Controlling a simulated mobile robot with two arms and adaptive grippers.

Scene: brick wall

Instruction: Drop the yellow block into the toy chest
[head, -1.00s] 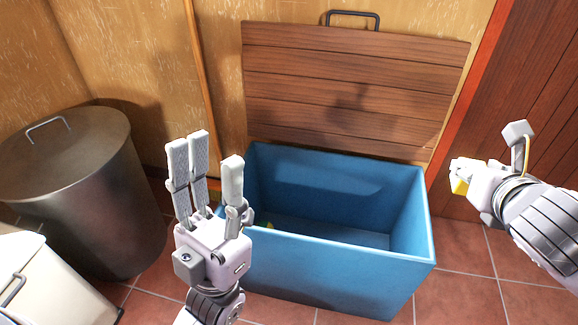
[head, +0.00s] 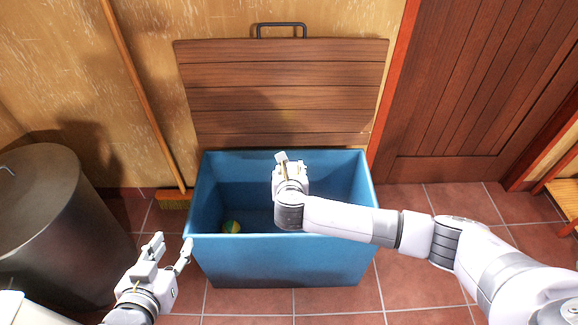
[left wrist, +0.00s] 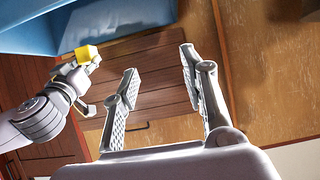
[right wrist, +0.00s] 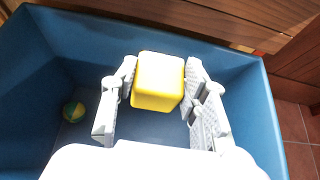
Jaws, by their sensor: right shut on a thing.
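The blue toy chest (head: 290,262) stands open, its wooden lid (head: 280,90) raised against the wall. My right gripper (head: 290,168) is above the chest opening. In the right wrist view, it is shut on the yellow block (right wrist: 158,82), held between the fingertips over the chest interior. The block also shows at my right gripper in the left wrist view (left wrist: 87,54); in the head view, the gripper hides it. My left gripper (head: 170,246) is empty beside the chest's front left corner, its fingers spread apart in the left wrist view (left wrist: 160,80).
A multicoloured ball (head: 231,227) lies inside the chest at the left. A metal bin (head: 60,230) stands to the left, and a broom (head: 140,90) leans on the wall. A wooden door (head: 480,90) is at the right. Tiled floor to the chest's right is clear.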

